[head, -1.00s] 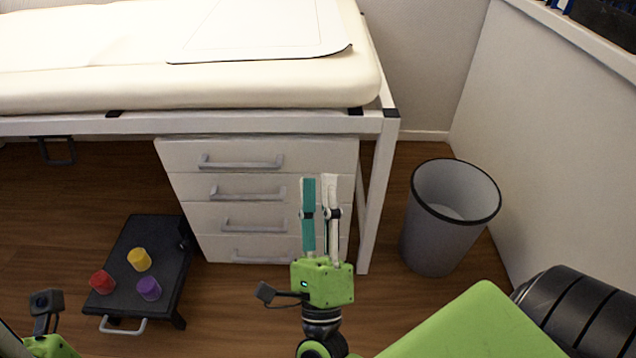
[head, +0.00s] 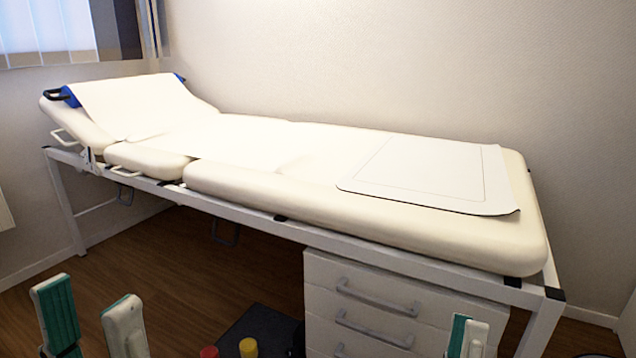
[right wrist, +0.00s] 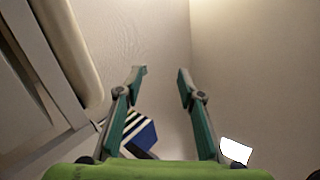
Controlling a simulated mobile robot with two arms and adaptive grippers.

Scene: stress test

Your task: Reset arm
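My left gripper (head: 88,292) shows at the bottom left of the head view. Its two fingers point up and stand apart with nothing between them. My right gripper (head: 466,320) shows at the bottom right, in front of the drawer unit, with only its finger ends in the picture. In the right wrist view my right gripper (right wrist: 161,72) has its two teal-padded fingers apart, with nothing between them. The rest of both arms is out of the head view.
A cream examination couch (head: 240,193) with a white frame spans the view along the wall. A white drawer unit (head: 400,294) stands under it. A black step stool (head: 278,326) bears a red cup (head: 209,352) and a yellow cup (head: 248,347), partly cut off.

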